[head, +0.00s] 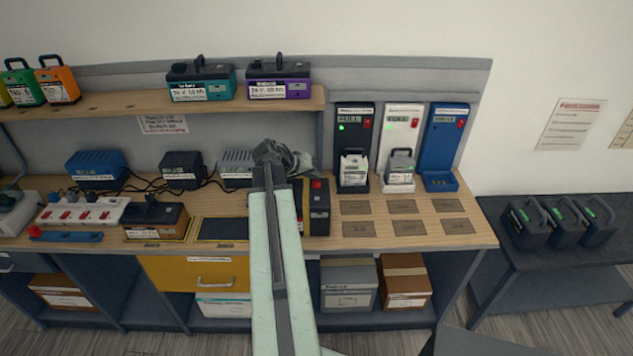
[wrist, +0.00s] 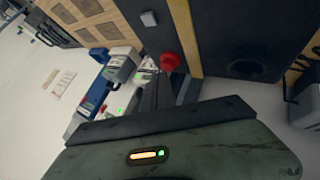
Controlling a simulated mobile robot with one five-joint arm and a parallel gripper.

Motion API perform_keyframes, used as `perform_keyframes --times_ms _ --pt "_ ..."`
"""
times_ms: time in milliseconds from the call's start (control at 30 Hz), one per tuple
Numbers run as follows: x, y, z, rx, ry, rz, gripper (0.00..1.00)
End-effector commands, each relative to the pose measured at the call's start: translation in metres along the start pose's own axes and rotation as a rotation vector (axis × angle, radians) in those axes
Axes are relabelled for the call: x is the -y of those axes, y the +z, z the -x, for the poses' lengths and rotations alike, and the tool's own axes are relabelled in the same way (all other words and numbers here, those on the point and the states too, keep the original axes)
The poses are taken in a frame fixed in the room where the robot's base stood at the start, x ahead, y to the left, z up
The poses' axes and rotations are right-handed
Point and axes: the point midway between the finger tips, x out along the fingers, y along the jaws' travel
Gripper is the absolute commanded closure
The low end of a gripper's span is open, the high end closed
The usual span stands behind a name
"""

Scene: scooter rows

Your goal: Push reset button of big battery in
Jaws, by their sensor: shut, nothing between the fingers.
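The big battery (head: 319,208) is a dark box with yellow trim on the bench, partly hidden behind my arm in the head view. Its red button (head: 317,183) shows at the top. In the wrist view the red button (wrist: 170,62) stands out from the battery's dark face (wrist: 148,42), near a small grey square. My gripper (head: 287,157) is shut and empty, above and a little left of the button in the head view. Contact with the button is not visible.
Black, white and blue chargers (head: 445,135) stand to the right, two with small batteries in them. Marked bare pads (head: 403,206) lie before them. A dark battery (head: 155,218) and a power strip (head: 85,212) sit left. A shelf (head: 130,102) with batteries runs above.

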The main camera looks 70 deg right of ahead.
Motion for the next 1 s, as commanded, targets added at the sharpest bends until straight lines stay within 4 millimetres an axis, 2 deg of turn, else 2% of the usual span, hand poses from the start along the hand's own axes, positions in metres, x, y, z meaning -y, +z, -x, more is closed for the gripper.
perform_keyframes --times_ms 1000 --pt "0.0072 0.0067 -0.0088 0.0 -0.001 0.0 1.0"
